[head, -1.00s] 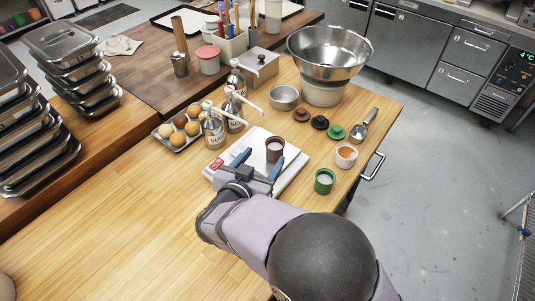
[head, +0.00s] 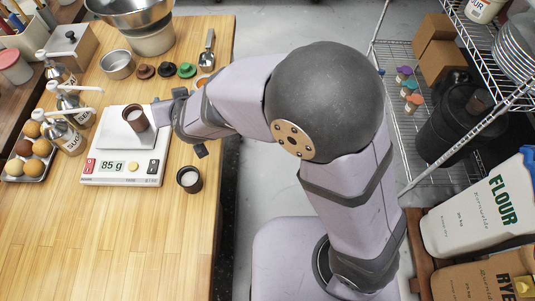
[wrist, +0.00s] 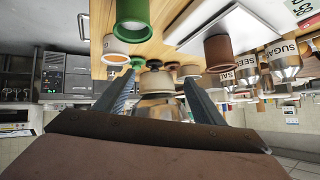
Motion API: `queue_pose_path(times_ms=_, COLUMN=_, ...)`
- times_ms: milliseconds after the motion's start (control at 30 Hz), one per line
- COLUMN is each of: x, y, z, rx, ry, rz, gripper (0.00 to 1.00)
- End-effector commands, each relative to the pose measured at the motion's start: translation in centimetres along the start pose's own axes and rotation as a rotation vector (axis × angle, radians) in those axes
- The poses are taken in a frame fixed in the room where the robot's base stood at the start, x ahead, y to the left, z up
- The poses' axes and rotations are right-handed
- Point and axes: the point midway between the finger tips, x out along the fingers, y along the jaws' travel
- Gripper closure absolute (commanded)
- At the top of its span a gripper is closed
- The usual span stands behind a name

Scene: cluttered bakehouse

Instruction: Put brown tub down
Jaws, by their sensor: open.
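In the wrist view, which is upside down, the brown tub (wrist: 218,52) is just right of the right fingertip, outside the jaws. My gripper (wrist: 159,76) is open, with nothing held between its blue fingers. In the head view my wrist is at the right side of the scale, close to the tub, and the fingers are mostly hidden.
A black tub (head: 189,181) stands right of the scale near the table edge. A green tub (wrist: 132,18) and a white tub with orange contents (wrist: 115,52) are near my gripper. Dispenser bottles (head: 70,132) and an egg tray (head: 28,165) are left. The table's front is clear.

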Motion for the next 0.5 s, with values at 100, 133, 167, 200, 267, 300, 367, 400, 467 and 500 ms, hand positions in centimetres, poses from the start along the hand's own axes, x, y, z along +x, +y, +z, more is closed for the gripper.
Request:
queue_pose_path(times_ms=100, x=-1.6, y=6.9, z=1.0, rx=0.038, ry=-0.135, rz=0.014, gripper=0.37)
queue_pose_path(times_ms=133, x=-2.2, y=8.6, z=1.5, rx=0.047, ry=-0.173, rz=0.021, gripper=0.37)
queue_pose_path(times_ms=167, x=-3.0, y=10.2, z=2.3, rx=0.056, ry=-0.214, rz=0.029, gripper=0.37)
queue_pose_path(times_ms=200, x=-4.1, y=12.4, z=3.4, rx=0.070, ry=-0.271, rz=0.044, gripper=0.37)
queue_pose_path(times_ms=267, x=-6.2, y=15.6, z=5.2, rx=0.093, ry=-0.357, rz=0.073, gripper=0.37)
queue_pose_path(times_ms=300, x=-7.7, y=17.6, z=6.6, rx=0.110, ry=-0.416, rz=0.096, gripper=0.37)
queue_pose_path(times_ms=367, x=-10.2, y=20.4, z=8.7, rx=0.138, ry=-0.502, rz=0.135, gripper=0.37)
queue_pose_path(times_ms=400, x=-12.0, y=22.1, z=10.2, rx=0.157, ry=-0.557, rz=0.163, gripper=0.37)
queue_pose_path(times_ms=467, x=-14.5, y=24.1, z=12.2, rx=0.187, ry=-0.634, rz=0.204, gripper=0.37)
queue_pose_path(times_ms=500, x=-16.2, y=25.2, z=13.5, rx=0.205, ry=-0.681, rz=0.231, gripper=0.37)
